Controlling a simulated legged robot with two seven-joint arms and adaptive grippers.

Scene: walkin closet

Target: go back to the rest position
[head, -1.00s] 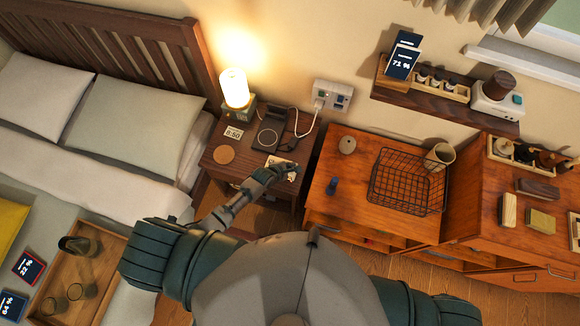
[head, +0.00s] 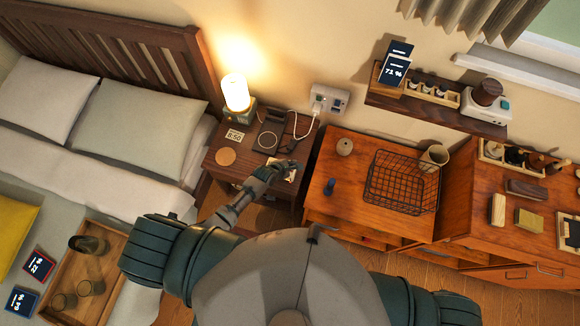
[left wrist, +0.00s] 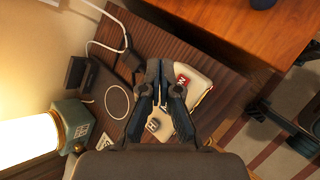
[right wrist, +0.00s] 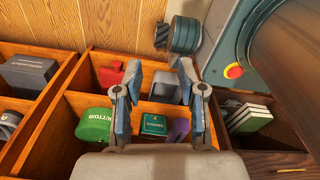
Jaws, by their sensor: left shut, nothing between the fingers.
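My left gripper (head: 289,166) is above the front right part of the nightstand (head: 222,171). In the left wrist view its fingers (left wrist: 158,64) are together with nothing between them. Below and beyond them lies a cream item (left wrist: 196,82) with a red letter patch and other letter tiles, partly hidden by the fingers. My right gripper shows only in the right wrist view (right wrist: 158,75). Its two fingers stand well apart, empty, over wooden compartments (right wrist: 70,105). I cannot tell whether either gripper touches anything.
The nightstand holds a lit lamp (head: 236,92), a clock (head: 234,135), a round coaster (head: 226,157) and a charger (head: 268,139) with a white cable. A wire basket (head: 402,185) stands on the orange cabinet to the right. Compartments near my right gripper hold a green roll (right wrist: 94,127) and a red item (right wrist: 110,76).

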